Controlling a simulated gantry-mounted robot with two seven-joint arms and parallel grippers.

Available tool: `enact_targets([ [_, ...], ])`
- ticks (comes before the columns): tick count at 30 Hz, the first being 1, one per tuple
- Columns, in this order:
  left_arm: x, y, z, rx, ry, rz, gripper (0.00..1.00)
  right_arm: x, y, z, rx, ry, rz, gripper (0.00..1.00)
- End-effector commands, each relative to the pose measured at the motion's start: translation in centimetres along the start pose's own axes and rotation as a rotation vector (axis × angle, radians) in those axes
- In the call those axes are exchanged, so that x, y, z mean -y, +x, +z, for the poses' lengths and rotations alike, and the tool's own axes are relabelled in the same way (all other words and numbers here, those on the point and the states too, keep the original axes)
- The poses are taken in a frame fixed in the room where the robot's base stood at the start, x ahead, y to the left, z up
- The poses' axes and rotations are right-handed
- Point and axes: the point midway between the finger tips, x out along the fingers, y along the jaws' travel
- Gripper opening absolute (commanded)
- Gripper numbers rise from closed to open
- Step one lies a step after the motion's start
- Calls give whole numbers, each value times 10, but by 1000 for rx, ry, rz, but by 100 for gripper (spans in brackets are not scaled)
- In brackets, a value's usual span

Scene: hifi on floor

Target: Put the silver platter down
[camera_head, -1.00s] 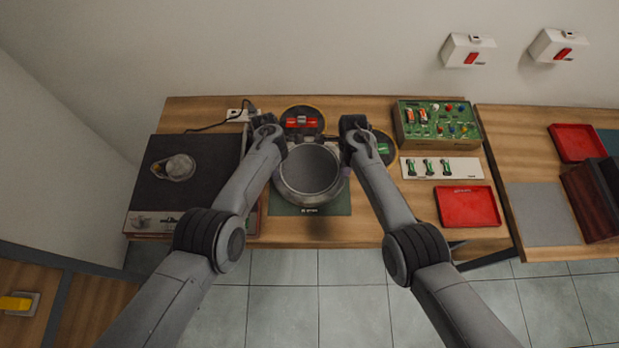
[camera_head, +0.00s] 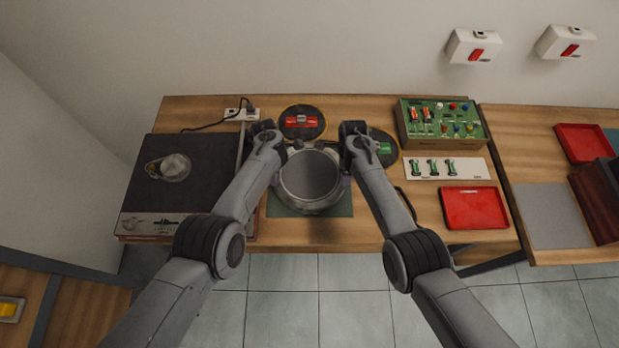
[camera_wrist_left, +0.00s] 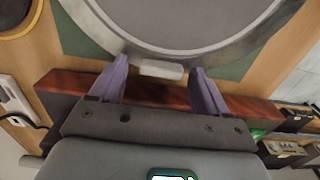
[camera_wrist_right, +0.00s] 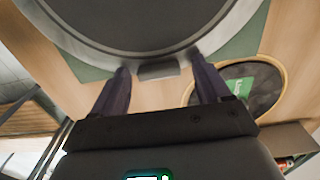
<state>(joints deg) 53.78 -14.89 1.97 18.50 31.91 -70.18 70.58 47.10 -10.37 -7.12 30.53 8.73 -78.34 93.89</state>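The silver platter (camera_head: 310,178) is a round, shallow piece with a raised rim and small tabs, over the green mat (camera_head: 279,208) at the table's middle. Whether it touches the mat is hard to tell. My left gripper (camera_head: 267,128) is at its left side; in the left wrist view its purple fingers (camera_wrist_left: 160,68) stand apart on either side of a platter tab (camera_wrist_left: 162,70). My right gripper (camera_head: 352,130) is at its right side; in the right wrist view its fingers (camera_wrist_right: 159,65) also stand apart with a tab (camera_wrist_right: 158,71) between them. Neither seems to press on its tab.
A turntable base (camera_head: 190,185) stands at left. Behind are a round black mat (camera_head: 302,132) with a red part and another round mat (camera_head: 386,160) with a green part. A green circuit box (camera_head: 440,122), a white battery strip (camera_head: 448,168) and a red tray (camera_head: 474,210) are at right.

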Motion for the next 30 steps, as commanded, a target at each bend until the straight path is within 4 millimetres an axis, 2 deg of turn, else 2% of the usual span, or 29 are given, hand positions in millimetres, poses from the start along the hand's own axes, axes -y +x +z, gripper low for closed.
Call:
enact_targets([
  [8, 0, -3, 0, 0, 2, 1, 76, 0, 0, 0, 0, 0, 0, 76],
  [14, -1, -18, 0, -2, 0, 3, 76, 0, 0, 0, 0, 0, 0, 76],
  [24, -1, -78, 0, 0, -1, 4, 76, 0, 0, 0, 0, 0, 0, 76],
  [30, -1, -106, 0, -2, 0, 2, 76, 0, 0, 0, 0, 0, 0, 76],
])
